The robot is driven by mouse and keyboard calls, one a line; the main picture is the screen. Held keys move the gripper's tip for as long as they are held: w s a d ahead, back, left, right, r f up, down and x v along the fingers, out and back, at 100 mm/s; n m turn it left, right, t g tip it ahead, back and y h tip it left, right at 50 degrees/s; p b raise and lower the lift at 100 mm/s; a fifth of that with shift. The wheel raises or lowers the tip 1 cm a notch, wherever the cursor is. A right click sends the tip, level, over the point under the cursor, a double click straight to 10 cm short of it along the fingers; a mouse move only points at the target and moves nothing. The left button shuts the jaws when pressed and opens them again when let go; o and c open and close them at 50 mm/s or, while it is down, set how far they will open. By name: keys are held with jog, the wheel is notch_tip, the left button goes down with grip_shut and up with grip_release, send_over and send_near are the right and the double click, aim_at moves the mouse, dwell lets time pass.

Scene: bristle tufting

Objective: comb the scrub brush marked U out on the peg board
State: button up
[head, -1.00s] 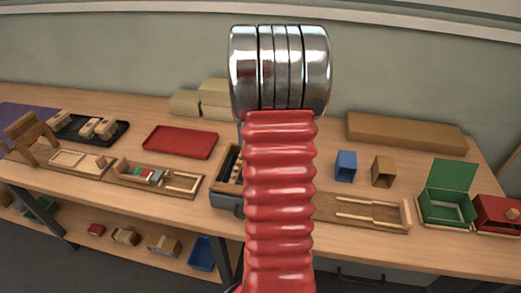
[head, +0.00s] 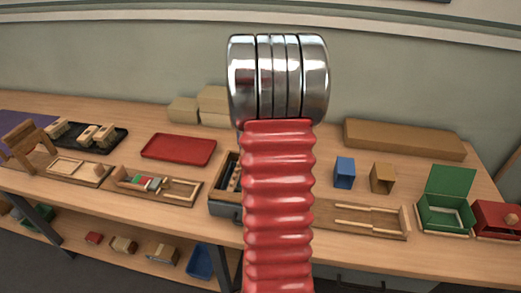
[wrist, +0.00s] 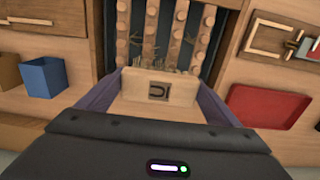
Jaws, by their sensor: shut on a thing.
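The scrub brush marked U (wrist: 158,88) is a pale wooden block in the wrist view, with its dark U mark facing the camera. My gripper (wrist: 158,95) is shut on it, one purple jaw on each side. Frayed bristle ends show at the block's far edge. I cannot tell whether the bristles touch the pegs. In the head view my arm hides the gripper, the brush and most of the peg board (head: 226,203).
A red tray (head: 178,149) and a wooden jig with coloured blocks (head: 155,186) lie left of the board. A blue box (head: 344,172), a tan box (head: 382,177) and a wooden slide frame (head: 360,219) stand right. A dark tray (head: 104,136) holds several wooden blocks.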

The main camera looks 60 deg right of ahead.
jog(key=shift+r, duration=1.9)
jog(key=shift+w+a, duration=0.1)
jog(key=shift+w, duration=0.05)
jog(key=w+a+f+n, duration=0.2)
jog(key=w+a+n, duration=0.2)
jog(key=w+a, duration=0.55)
jog(key=w+a+f+n, duration=0.2)
jog(key=w+a+n, duration=0.1)
jog(key=a, duration=0.8)
jog(key=w+a+f+n, duration=0.2)
jog(key=w+a+n, duration=0.1)
jog(key=a, duration=0.8)
jog(key=w+a+f+n, duration=0.2)
jog(key=w+a, duration=0.3)
jog(key=a, duration=0.6)
jog(key=shift+w+f+n, duration=0.25)
jog(key=shift+w+n, duration=0.1)
jog(key=shift+n, duration=0.35)
